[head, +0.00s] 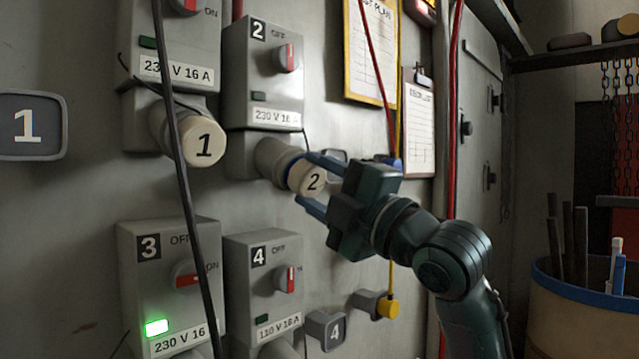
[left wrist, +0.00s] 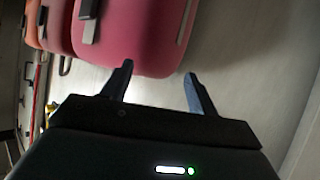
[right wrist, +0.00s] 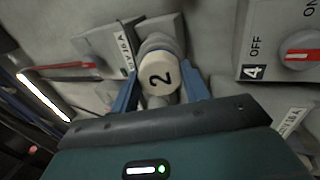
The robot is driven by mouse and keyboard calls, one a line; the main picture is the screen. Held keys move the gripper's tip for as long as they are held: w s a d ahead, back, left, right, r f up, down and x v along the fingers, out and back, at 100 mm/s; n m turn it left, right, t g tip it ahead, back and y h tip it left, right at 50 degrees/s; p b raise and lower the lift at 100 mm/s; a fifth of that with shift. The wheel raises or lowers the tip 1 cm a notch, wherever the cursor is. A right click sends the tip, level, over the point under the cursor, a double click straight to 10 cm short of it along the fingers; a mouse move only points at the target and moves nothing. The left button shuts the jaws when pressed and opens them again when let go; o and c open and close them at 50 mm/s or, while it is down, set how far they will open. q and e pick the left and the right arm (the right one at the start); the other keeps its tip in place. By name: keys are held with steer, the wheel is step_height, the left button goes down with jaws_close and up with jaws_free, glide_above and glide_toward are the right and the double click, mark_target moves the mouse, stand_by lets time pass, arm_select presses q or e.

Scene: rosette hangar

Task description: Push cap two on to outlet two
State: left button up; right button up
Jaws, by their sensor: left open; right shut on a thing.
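Cap two (head: 313,179) is cream with a black 2 on its face. It is at the mouth of outlet two (head: 270,157), a grey round socket under switch box 2 (head: 262,85). A blue ring shows between cap and socket; I cannot tell how far on the cap sits. My right gripper (head: 306,180) is shut on cap two, one finger above and one below. The right wrist view shows the cap (right wrist: 159,76) between the fingers, with the outlet (right wrist: 158,42) behind. My left gripper (left wrist: 159,72) is open and empty, away from the outlet, near a pink case (left wrist: 135,35).
Cap one (head: 204,144) is on the neighbouring outlet to the left. A dark cable (head: 181,150) hangs in front of it. Boxes 3 (head: 140,265) and 4 (head: 255,250) are below; box 3 has a lit green lamp. A red cord (head: 377,75) hangs at right.

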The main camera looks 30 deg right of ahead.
steer(key=shift+w+a+r, duration=0.1)
steer(key=shift+w+r, duration=0.1)
steer(key=shift+w, duration=0.2)
steer(key=o, duration=1.4)
steer(key=shift+c, duration=0.2)
